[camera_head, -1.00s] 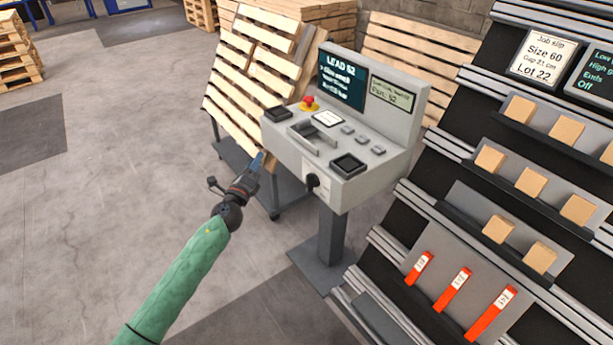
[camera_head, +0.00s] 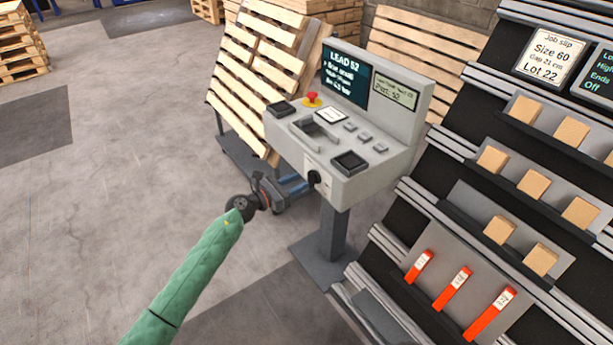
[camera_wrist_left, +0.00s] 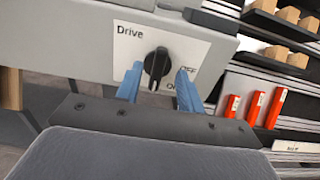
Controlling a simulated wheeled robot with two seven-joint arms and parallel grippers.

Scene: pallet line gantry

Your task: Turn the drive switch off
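The drive switch is a black rotary knob (camera_wrist_left: 156,66) on a white plate marked "Drive" (camera_wrist_left: 130,31), with OFF at its right and another mark, apparently ON, lower right. The knob's bar stands nearly upright in the left wrist view. It also shows on the console's front face in the head view (camera_head: 315,178). My left gripper (camera_wrist_left: 160,69) is open, its blue fingers either side of the knob, with gaps visible. In the head view the left gripper (camera_head: 301,185) is just below and left of the knob. My right gripper is not in view.
The grey console (camera_head: 385,160) stands on a post and carries a red mushroom button (camera_head: 313,98), screens and black buttons. A sloped rack (camera_head: 440,209) with wooden blocks and orange tags stands to the right. Pallets (camera_head: 262,62) lean behind.

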